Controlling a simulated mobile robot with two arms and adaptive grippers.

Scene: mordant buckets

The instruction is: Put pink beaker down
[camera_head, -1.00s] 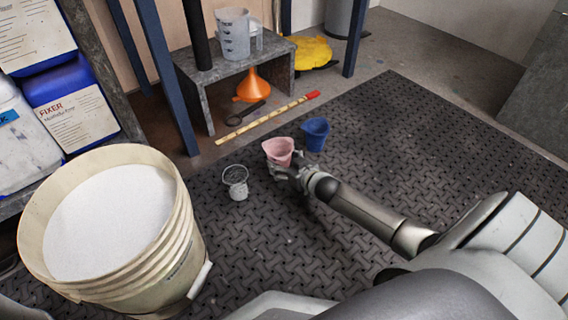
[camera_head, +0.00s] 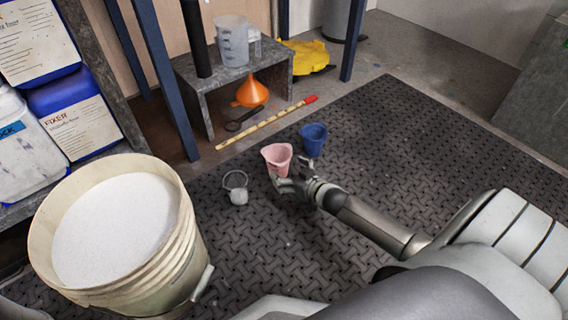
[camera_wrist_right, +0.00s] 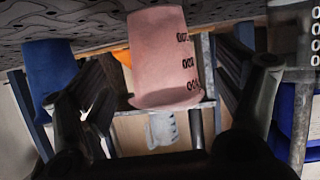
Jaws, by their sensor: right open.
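The pink beaker (camera_head: 277,157) stands upright on the dark mat (camera_head: 420,150), left of the blue beaker (camera_head: 314,140). My right gripper (camera_head: 291,175) is open just in front of the pink beaker, low over the mat. The right wrist view is upside down. There the pink beaker (camera_wrist_right: 163,58) lies between the spread fingers, beyond their palm, its base against the mat and black marks on its side. The blue beaker (camera_wrist_right: 53,85) is at the left, outside the fingers. I cannot tell whether a fingertip touches the pink beaker. My left gripper is not in view.
A large bucket (camera_head: 190,240) of white powder stands at the left. A small white object with a ring (camera_head: 238,197) is near my gripper. A ruler-like stick (camera_head: 262,126), orange funnel (camera_head: 252,92) and low bench (camera_head: 270,65) lie beyond. The mat is clear at right.

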